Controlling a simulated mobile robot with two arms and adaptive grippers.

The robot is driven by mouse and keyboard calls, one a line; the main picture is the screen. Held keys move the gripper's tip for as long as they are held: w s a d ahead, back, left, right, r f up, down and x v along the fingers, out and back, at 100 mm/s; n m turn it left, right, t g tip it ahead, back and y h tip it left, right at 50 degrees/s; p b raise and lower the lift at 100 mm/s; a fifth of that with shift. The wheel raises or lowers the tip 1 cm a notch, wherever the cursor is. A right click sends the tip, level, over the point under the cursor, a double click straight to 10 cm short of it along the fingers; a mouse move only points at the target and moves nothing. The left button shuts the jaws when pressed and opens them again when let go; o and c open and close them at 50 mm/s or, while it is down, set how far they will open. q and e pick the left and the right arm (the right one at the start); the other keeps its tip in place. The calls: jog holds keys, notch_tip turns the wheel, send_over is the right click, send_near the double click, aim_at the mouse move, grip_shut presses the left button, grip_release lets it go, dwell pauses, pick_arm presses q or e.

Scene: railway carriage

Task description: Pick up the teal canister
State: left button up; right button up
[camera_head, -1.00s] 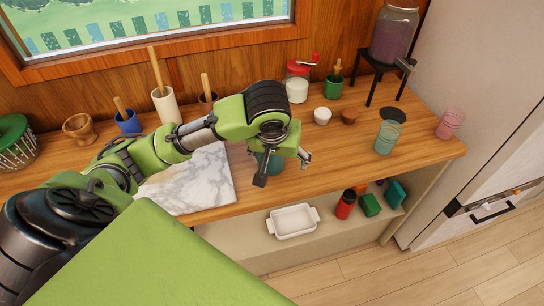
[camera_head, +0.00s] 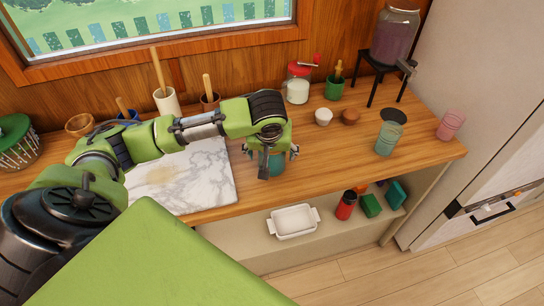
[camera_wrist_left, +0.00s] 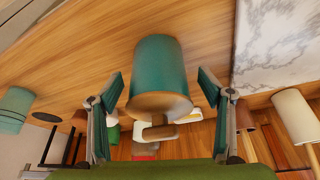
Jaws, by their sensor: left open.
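The teal canister (camera_head: 276,166) stands on the wooden counter, just right of the marble board, and is partly hidden by my gripper in the head view. In the left wrist view the canister (camera_wrist_left: 158,68) shows its teal side and a wooden lid with a knob. My left gripper (camera_head: 268,153) is over the canister, with its fingers spread to either side. In the wrist view the open fingers (camera_wrist_left: 161,88) flank the canister, with a gap visible on both sides. My right gripper is not in view.
A marble board (camera_head: 190,178) lies left of the canister. A pale green tumbler (camera_head: 387,139) and a pink tumbler (camera_head: 450,126) stand to the right. A white bowl (camera_head: 323,117) and a red-lidded jar (camera_head: 298,84) are behind. A white dish (camera_head: 293,221) sits on the shelf below.

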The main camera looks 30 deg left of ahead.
pick_arm(q)
jog(key=x, duration=0.4)
jog(key=shift+w+f+p, duration=0.1)
jog(key=shift+f+p, duration=0.05)
jog(key=shift+p, duration=0.15)
jog(key=c, duration=1.5)
jog(key=shift+c, duration=0.5)
jog(key=shift+r, duration=0.25)
